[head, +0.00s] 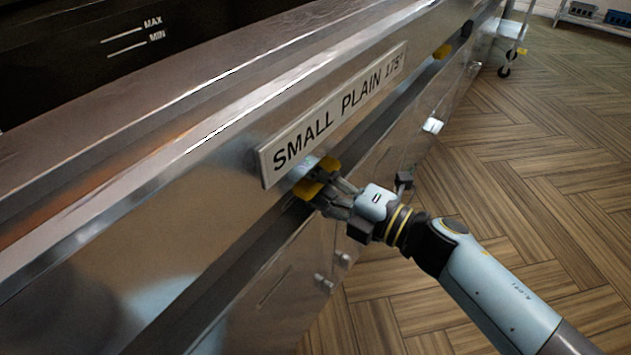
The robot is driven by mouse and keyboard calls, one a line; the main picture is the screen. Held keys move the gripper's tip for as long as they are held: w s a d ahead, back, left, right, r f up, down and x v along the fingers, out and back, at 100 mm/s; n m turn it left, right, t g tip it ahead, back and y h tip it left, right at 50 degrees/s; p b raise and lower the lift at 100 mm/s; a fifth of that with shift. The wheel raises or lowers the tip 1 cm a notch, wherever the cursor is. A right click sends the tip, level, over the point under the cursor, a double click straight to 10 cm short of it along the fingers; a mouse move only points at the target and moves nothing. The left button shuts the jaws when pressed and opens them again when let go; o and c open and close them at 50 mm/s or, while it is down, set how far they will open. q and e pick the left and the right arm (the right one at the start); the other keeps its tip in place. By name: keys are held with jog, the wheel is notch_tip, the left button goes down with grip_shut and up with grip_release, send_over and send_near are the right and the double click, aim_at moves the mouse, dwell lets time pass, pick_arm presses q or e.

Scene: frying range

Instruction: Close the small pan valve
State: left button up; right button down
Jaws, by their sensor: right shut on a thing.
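The small pan valve's yellow handle (307,190) is on the steel front, just below the sign (335,112) reading "SMALL PLAIN 175°". My right gripper (320,184) reaches in from the lower right and is shut on this handle. The fingers hide part of the handle, so its exact angle is hard to tell. My left gripper is not in view.
Farther along the front are another yellow part (442,51) and a dark knob (467,29). Small latches (433,125) stick out from the lower panels. A wheeled cart (511,40) stands at the far end. The wood floor (540,170) at right is clear.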

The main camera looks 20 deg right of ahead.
jog(key=c, duration=1.2)
grip_release()
jog(key=shift+o, duration=0.2)
jog(key=v, duration=1.2)
